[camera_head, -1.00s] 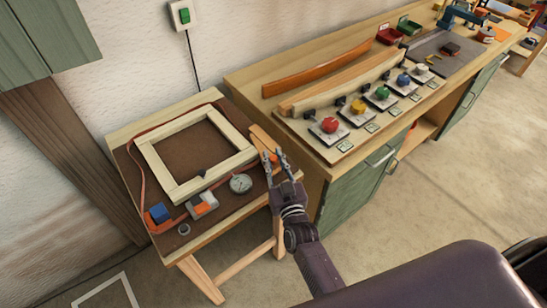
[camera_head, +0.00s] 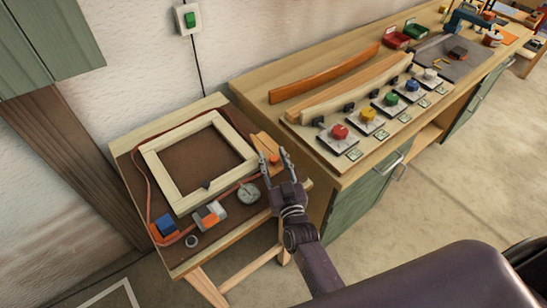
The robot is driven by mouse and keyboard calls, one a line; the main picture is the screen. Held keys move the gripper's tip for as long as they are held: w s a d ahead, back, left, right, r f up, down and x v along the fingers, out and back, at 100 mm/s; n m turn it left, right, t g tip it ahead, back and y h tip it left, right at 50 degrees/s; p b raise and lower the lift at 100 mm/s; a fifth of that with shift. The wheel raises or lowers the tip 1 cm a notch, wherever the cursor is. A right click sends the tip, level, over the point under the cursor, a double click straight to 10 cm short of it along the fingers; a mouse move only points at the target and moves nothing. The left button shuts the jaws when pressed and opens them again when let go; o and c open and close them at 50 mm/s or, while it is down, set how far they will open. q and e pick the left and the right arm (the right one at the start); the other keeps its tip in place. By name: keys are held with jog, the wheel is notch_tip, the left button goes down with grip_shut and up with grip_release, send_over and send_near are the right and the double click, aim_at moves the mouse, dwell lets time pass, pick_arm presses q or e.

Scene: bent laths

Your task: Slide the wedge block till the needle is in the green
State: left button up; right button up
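The wedge block (camera_head: 263,143), light wood with an orange part (camera_head: 274,159), lies at the right edge of the small table, beside the pale wooden frame (camera_head: 168,179). A round dial gauge (camera_head: 248,193) lies in front of the frame's near right corner; its needle and any green zone are too small to read. A red strap (camera_head: 147,190) runs around the frame. My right gripper (camera_head: 274,155) is over the table's right edge, its two fingers apart on either side of the orange part. I cannot tell whether they touch it. My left gripper is out of view.
A blue block (camera_head: 165,225), a grey and orange block (camera_head: 209,214) and a small ring (camera_head: 191,241) lie at the table's front. To the right, a long bench (camera_head: 332,167) carries curved laths (camera_head: 325,73) and several coloured knobs. Open floor lies in front.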

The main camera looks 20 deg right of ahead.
jog(key=shift+w+a, duration=0.1)
jog(key=shift+s, duration=0.3)
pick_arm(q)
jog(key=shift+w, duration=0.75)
pick_arm(e)
jog(key=s, duration=1.1)
jog(key=shift+s+a, duration=0.2)
jog(key=shift+a, duration=0.05)
jog(key=shift+s+f, duration=0.1)
